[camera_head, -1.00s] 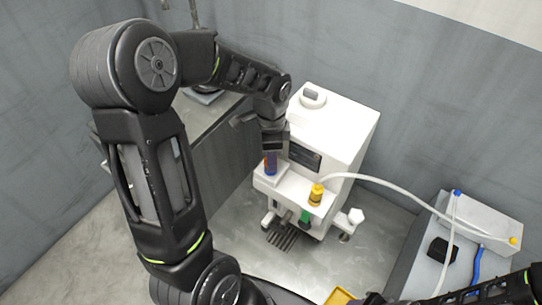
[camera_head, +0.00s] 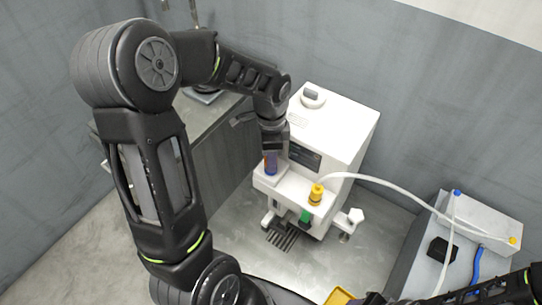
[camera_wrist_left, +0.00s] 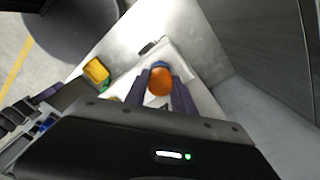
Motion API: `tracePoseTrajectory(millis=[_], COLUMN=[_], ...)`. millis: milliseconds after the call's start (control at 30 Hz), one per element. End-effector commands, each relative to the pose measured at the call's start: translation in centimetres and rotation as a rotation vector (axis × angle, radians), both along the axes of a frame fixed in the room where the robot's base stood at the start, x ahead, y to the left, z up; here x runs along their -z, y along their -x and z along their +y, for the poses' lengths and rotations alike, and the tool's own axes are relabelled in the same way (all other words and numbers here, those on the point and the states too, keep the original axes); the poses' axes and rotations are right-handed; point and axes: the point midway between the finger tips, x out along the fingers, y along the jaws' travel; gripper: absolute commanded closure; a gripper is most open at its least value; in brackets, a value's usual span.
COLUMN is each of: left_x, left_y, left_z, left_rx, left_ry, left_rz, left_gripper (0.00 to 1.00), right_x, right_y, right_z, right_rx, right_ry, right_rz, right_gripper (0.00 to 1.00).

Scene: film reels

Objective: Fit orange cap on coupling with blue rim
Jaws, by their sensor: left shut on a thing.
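My left gripper (camera_head: 271,166) is over the left end of the white machine's front ledge. In the left wrist view, its two dark fingers (camera_wrist_left: 160,92) are shut on the orange cap (camera_wrist_left: 160,84). The coupling's blue rim (camera_wrist_left: 160,64) shows just beyond the cap, on the white ledge. Cap and rim look very close or touching; I cannot tell whether the cap is seated. In the head view the fingers mostly hide both. My right arm (camera_head: 490,292) enters at the lower right; its jaws are not clear.
The white machine (camera_head: 335,125) stands on a grey metal surface. A yellow cap (camera_head: 316,194) sits on the ledge's right, with a green part (camera_head: 305,216) below and a white hose (camera_head: 385,184) nearby. A light grey box (camera_head: 485,222) is at right. A yellow-edged thing (camera_head: 340,296) lies at the bottom.

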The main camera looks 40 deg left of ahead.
Motion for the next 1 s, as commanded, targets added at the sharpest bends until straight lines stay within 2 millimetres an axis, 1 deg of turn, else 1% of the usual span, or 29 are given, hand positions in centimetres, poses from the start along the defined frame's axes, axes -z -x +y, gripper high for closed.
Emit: tracePoseTrajectory(millis=[567, 600, 667, 700, 1000], left_x=[1.2, 1.1, 1.1, 1.1, 0.8], left_y=[0.0, 0.0, 0.0, 0.0, 0.0], left_z=[0.0, 0.0, 0.0, 0.0, 0.0], left_rx=[0.000, 0.000, 0.000, 0.000, 0.000], left_ry=[0.000, 0.000, 0.000, 0.000, 0.000], left_rz=[0.000, 0.000, 0.000, 0.000, 0.000], left_gripper=[1.00, 0.67, 0.62, 0.61, 0.61], right_x=[0.9, 0.8, 0.8, 0.8, 0.6], right_y=[0.0, 0.0, 0.0, 0.0, 0.0], right_z=[0.0, 0.0, 0.0, 0.0, 0.0], right_rx=[0.000, 0.000, 0.000, 0.000, 0.000], right_ry=[0.000, 0.000, 0.000, 0.000, 0.000], right_rz=[0.000, 0.000, 0.000, 0.000, 0.000], right_gripper=[0.64, 0.64, 0.64, 0.64, 0.64])
